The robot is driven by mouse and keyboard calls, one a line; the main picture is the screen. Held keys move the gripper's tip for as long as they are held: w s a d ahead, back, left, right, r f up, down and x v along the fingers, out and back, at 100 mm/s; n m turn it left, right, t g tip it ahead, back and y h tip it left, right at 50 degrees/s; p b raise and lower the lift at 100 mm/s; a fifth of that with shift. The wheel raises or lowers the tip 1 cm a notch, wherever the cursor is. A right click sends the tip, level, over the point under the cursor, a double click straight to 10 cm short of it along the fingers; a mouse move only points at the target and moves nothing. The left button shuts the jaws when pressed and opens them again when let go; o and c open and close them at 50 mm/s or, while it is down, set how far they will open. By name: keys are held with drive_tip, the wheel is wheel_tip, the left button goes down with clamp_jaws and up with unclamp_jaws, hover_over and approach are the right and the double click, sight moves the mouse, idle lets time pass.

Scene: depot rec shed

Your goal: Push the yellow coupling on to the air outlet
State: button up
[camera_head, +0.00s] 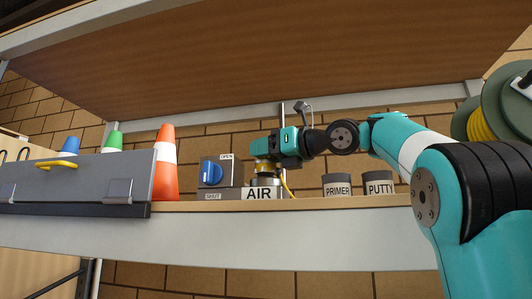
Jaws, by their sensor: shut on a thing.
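My gripper (266,157) reaches in from the right above the shelf, shut on the yellow coupling (263,166). Only a yellow band of the coupling shows below the fingers. A yellow hose (288,186) hangs on its right side down to the shelf. Directly below is the air outlet (266,181), a short dark upright piece behind a block labelled AIR (259,194). A brass-coloured ring shows between the yellow band and the dark piece. The coupling is in line above the outlet; I cannot tell whether it is fully seated.
Left of the outlet stands a grey valve box with a blue knob (211,173), marked OPEN and SHUT. An orange-and-white cone (166,160) and a grey toolbox (80,180) stand further left. PRIMER (337,186) and PUTTY (378,184) tins stand right. An upper shelf (270,55) hangs overhead.

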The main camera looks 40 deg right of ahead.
drive_tip(key=shift+f, duration=0.15)
drive_tip(key=o, duration=1.3)
